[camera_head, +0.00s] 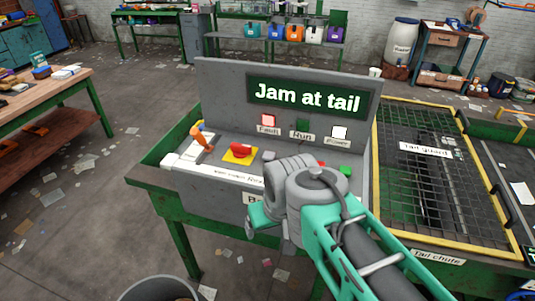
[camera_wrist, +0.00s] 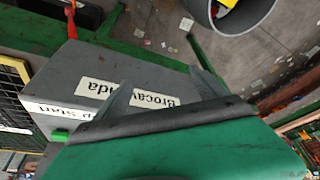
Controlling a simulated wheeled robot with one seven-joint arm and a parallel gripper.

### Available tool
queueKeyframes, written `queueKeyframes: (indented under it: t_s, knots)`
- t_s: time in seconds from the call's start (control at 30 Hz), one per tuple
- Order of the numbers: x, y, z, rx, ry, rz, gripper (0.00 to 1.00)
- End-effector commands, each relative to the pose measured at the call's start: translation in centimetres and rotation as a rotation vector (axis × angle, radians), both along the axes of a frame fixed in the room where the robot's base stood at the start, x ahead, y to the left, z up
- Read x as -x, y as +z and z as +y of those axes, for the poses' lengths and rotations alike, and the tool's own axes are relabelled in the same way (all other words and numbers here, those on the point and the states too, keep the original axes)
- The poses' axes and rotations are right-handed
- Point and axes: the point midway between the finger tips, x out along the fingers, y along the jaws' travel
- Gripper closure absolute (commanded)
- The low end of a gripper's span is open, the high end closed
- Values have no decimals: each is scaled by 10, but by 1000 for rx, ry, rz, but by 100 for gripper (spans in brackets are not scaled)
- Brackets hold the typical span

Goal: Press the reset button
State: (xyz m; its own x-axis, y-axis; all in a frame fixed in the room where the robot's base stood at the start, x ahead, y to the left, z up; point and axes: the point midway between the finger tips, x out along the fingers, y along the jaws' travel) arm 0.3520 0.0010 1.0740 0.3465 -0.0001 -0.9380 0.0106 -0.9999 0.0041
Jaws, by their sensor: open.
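The grey control console (camera_head: 215,90) stands on a green bench, with a sign reading "Jam at tail". On its sloped face are an orange lever (camera_head: 201,137), a red knob on a yellow plate (camera_head: 240,152) and a green button (camera_head: 346,171). The green button (camera_wrist: 60,136) also shows in the wrist view beside a label ending in "Start". I cannot make out which control is the reset button; my arm hides part of the face. My gripper (camera_head: 268,228) is open and empty in front of the console; its fingers (camera_wrist: 158,78) show before the front label (camera_wrist: 160,104).
A yellow-framed mesh tail guard (camera_head: 425,125) lies to the right. A round grey bin (camera_head: 160,288) stands in front. Paper scraps litter the floor.

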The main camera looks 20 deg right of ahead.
Motion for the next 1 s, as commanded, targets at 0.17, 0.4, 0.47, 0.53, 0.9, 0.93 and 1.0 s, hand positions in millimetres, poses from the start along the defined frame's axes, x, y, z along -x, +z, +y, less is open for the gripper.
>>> queueKeyframes:
  t_s: [0.17, 0.4, 0.47, 0.53, 0.9, 0.93, 1.0]
  knots:
    - [0, 0, 0, 0, 0, 0, 30]
    - [0, 0, 0, 0, 0, 0, 50]
    - [0, 0, 0, 0, 0, 0, 55]
    - [0, 0, 0, 0, 0, 0, 61]
    - [0, 0, 0, 0, 0, 0, 91]
    - [0, 0, 0, 0, 0, 0, 93]
    - [0, 0, 0, 0, 0, 0, 99]
